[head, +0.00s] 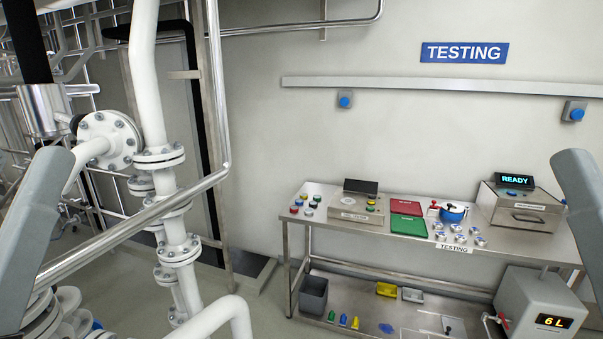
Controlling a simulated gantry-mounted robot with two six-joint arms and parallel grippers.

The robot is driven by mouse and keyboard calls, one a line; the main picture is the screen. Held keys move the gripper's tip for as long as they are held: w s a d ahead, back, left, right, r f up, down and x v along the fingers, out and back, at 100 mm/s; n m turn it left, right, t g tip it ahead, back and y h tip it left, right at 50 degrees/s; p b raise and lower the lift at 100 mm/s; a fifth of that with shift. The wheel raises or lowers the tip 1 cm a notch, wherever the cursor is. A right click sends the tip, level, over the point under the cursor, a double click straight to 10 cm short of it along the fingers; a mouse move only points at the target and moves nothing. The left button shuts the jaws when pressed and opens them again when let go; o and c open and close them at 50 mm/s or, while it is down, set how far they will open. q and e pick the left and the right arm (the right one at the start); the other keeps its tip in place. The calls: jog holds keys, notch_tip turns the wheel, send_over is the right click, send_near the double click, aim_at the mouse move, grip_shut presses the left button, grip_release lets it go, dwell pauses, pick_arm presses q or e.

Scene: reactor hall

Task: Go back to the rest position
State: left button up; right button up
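My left arm (36,235) shows at the left edge as a grey link, and my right arm (588,205) shows at the right edge. Neither gripper is in the picture, so what they hold or how they stand is hidden. Both arm links are in the near foreground, apart from the steel testing table (340,226) at the right.
White flanged pipes (180,250) and a steel rail (130,226) fill the left side. On the table are a red tray (405,206), a green tray (408,225), a blue pot (453,213) and a READY box (520,206). A grey 6 L unit (525,290) stands below right.

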notch_tip(320, 180, up, 24)
jog(key=p, duration=2)
